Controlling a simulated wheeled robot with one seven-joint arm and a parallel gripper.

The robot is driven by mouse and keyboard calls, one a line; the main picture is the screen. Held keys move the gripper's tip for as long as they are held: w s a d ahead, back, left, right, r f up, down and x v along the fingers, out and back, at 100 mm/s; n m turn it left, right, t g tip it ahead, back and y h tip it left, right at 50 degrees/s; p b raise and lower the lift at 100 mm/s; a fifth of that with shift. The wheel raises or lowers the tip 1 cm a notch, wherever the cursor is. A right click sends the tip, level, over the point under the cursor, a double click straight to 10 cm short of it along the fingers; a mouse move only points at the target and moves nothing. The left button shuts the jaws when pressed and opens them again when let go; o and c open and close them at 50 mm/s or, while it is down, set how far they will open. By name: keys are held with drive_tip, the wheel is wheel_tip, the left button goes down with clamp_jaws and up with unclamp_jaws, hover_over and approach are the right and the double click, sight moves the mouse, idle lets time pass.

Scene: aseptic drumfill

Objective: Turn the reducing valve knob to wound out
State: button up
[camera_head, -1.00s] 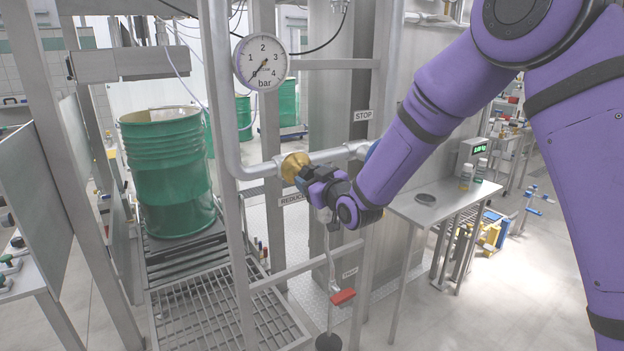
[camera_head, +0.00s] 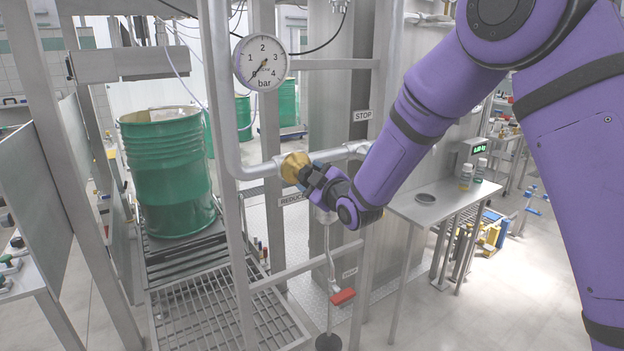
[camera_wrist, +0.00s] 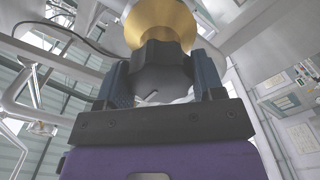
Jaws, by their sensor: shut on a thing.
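The reducing valve has a brass body (camera_head: 294,167) on the steel pipe, above a label partly hidden by my gripper. Its dark lobed knob (camera_wrist: 162,72) sits under the brass body in the wrist view. My gripper (camera_head: 312,182) is shut on the knob, with one blue-grey finger on each side of it in the wrist view (camera_wrist: 163,82). A slanted light mark shows on the knob's face. The round pressure gauge (camera_head: 261,62), marked in bar, hangs above and left of the valve; its needle points to the lower left, near the low end.
A green drum (camera_head: 168,172) stands on rollers at the left. A steel frame post (camera_head: 232,200) and pipework surround the valve. A red-handled lever (camera_head: 343,296) hangs below my gripper. A steel side table (camera_head: 430,207) with small bottles stands at the right.

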drive_tip(key=shift+f, duration=0.1)
drive_tip(key=o, duration=0.9)
drive_tip(key=shift+s, duration=0.1)
drive_tip(key=v, duration=1)
drive_tip(key=shift+s+d, duration=0.25)
drive_tip(key=shift+d, duration=0.05)
